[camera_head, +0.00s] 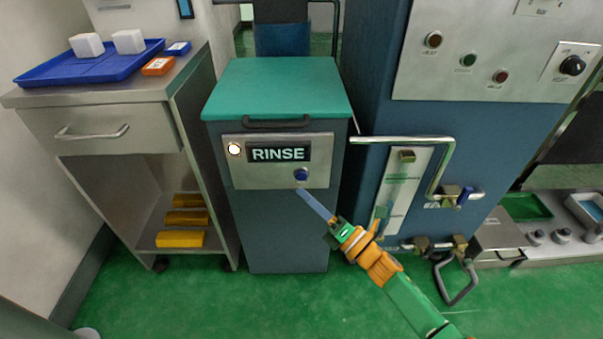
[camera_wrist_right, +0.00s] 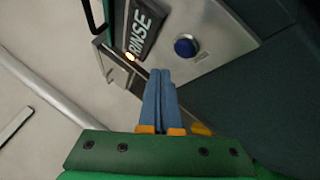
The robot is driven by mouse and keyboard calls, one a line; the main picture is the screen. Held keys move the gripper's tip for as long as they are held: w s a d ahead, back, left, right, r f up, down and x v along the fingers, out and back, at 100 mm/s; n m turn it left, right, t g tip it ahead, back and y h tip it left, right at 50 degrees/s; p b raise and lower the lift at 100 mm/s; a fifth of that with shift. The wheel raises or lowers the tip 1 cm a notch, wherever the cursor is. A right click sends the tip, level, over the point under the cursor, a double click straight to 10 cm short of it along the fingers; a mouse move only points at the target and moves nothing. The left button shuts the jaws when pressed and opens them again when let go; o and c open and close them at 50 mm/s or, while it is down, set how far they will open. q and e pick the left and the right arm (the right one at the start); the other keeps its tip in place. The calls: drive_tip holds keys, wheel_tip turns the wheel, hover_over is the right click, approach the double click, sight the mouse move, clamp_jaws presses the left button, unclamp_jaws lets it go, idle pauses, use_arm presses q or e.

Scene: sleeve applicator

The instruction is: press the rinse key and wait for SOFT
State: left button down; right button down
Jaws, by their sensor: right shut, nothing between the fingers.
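The rinse unit (camera_head: 277,210) is a dark blue cabinet with a teal lid. Its grey panel carries a dark display (camera_head: 279,152) reading RINSE, a lit whitish lamp (camera_head: 234,149) at left and a blue round key (camera_head: 301,175) at lower right. The right wrist view shows the key (camera_wrist_right: 185,47), the display (camera_wrist_right: 146,27) and the lamp, glowing yellow (camera_wrist_right: 131,57). My right gripper (camera_head: 302,193) has its blue fingers shut and empty, the tips just below the key in the head view. In the wrist view the tips are apart from the key. My left gripper is out of view.
A steel cart (camera_head: 105,117) with a blue tray (camera_head: 130,68) of white blocks stands at left. A large blue machine (camera_head: 372,90) with a bent pipe rail (camera_head: 446,165) and valves stands close at right. Green floor (camera_head: 190,300) is clear in front.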

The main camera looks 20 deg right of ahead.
drive_tip(key=s, duration=0.1)
drive_tip(key=s+p, duration=0.1)
drive_tip(key=shift+s+a, duration=0.35)
drive_tip(key=shift+a, duration=0.05)
idle(0.4)
